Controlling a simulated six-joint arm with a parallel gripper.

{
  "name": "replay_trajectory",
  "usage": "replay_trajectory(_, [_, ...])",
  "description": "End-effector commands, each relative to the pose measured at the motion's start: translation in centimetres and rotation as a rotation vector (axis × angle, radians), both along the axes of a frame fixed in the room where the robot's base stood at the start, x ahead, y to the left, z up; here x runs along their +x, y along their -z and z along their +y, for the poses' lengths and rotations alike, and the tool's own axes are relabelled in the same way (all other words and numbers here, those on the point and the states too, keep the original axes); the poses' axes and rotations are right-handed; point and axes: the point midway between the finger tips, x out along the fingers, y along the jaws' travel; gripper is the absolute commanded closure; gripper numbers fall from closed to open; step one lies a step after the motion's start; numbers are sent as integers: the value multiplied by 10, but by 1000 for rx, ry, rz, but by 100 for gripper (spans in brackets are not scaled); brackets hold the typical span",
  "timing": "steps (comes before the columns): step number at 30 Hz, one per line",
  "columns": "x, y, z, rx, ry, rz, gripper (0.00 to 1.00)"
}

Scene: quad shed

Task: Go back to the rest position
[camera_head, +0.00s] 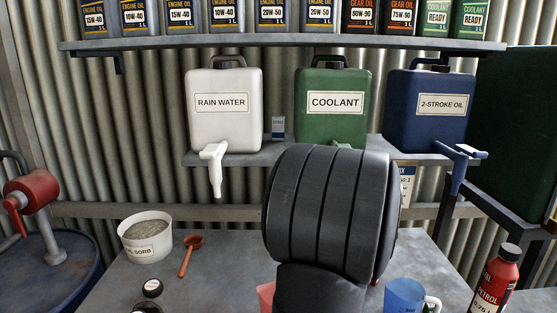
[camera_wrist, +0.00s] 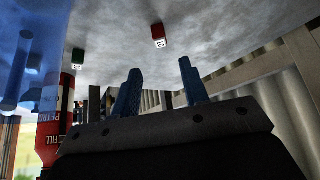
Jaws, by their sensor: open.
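My gripper (camera_wrist: 160,70) shows in the wrist view, its two blue fingers apart with nothing between them. A grey table surface (camera_wrist: 225,30) lies beyond the fingertips. In the head view my thick dark arm stands in the middle, and my gripper is hidden behind or below it. The arm covers part of the table (camera_head: 225,275) and of the green coolant can (camera_head: 332,125).
The red petrol bottle (camera_head: 495,280) and a blue jug (camera_head: 404,296) stand right of my arm. A white tub (camera_head: 146,240) and red scoop (camera_head: 190,256) are left. White (camera_head: 223,125) and blue (camera_head: 430,125) cans sit on the shelf. A small red block (camera_wrist: 158,35) lies beyond my fingers.

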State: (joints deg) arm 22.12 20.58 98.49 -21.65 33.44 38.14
Motion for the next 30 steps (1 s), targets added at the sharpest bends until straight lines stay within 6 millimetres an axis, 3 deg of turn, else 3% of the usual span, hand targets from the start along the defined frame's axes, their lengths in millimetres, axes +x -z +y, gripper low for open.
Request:
replay_trajectory(20, [39, 93, -39, 1, 1, 2, 59])
replay_trajectory(26, [39, 47, -38, -2, 0, -7, 59])
replay_trajectory(30, [18, 32, -52, -1, 4, -3, 59])
